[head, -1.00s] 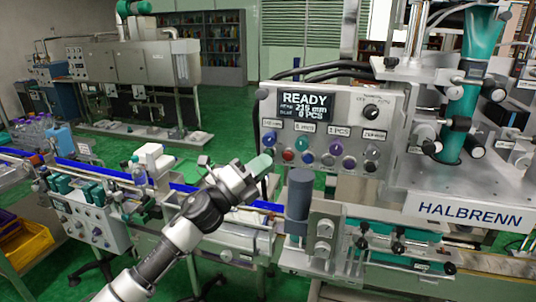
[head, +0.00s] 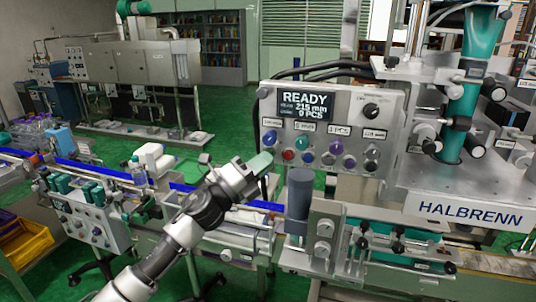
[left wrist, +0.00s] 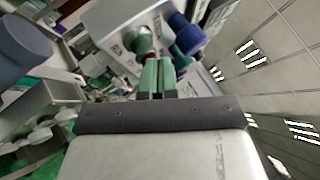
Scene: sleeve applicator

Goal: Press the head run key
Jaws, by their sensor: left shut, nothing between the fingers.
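The control panel (head: 385,105) of the HALBRENN machine shows READY, 215 mm and 0 PCS on its screen (head: 306,105). Below is an upper row with a blue button (head: 270,138), a teal button (head: 302,143) and others; a lower row includes a red button (head: 288,155). The small labels are too blurred to tell which is the head run key. My left gripper (head: 263,161) is shut and empty, its green fingertips just below and left of the blue button. In the left wrist view, the fingers (left wrist: 157,75) point at the panel. My right gripper is not seen.
A dark grey cylinder (head: 299,193) stands just below the panel, right of my left gripper. A black rotary knob (head: 371,110) sits at the panel's upper right. A conveyor with bottles (head: 138,172) runs to the left.

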